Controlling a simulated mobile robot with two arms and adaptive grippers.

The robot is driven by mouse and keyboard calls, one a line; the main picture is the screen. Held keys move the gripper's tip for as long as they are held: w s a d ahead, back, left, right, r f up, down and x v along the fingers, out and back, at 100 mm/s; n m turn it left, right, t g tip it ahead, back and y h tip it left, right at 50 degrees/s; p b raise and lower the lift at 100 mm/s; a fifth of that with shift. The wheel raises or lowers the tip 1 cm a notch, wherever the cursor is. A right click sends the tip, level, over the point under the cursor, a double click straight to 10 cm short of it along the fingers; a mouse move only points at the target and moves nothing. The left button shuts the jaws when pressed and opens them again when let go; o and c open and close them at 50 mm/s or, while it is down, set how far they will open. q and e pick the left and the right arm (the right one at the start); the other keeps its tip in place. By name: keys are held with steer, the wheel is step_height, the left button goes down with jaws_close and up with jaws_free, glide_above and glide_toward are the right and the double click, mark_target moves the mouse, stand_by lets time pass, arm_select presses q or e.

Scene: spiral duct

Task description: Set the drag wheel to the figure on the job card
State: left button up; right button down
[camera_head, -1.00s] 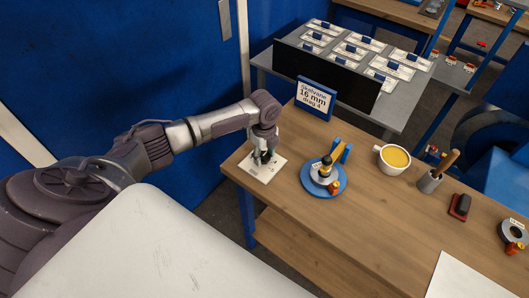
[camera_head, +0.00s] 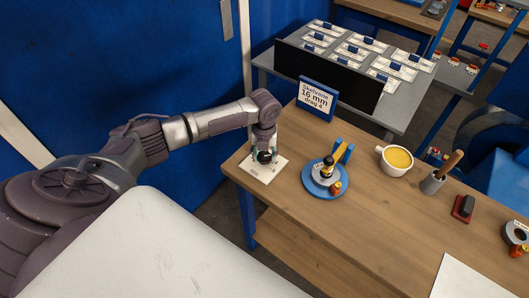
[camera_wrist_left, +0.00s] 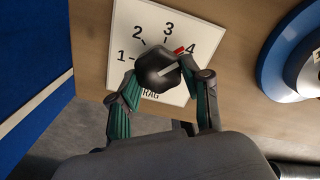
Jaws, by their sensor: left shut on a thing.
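The drag wheel is a black knob (camera_wrist_left: 154,72) on a white square dial plate (camera_wrist_left: 128,18) marked 1 to 4, with "DRAG" partly hidden below. A red pointer tip shows at the knob's upper right, close beside the 4. A pale line on the knob's top slants up toward the right. My left gripper (camera_head: 264,156) is shut on the knob, its teal fingers on either side. The job card (camera_head: 316,98) at the bench's back edge reads "Skelvane 16 mm drag 4". My right gripper is not in view.
A blue round base with a spool-like post (camera_head: 325,178) stands just right of the dial plate. A yellow-filled cup (camera_head: 396,160), a tool holder (camera_head: 432,182) and a red-black block (camera_head: 463,207) are farther right.

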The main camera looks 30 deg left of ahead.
mark_target(264, 157)
arm_select(q)
steer(key=shift+w+m, duration=0.1)
steer(key=shift+m, duration=0.3)
steer(key=o, duration=1.2)
steer(key=shift+c, duration=0.2)
step_height(264, 157, up, 12)
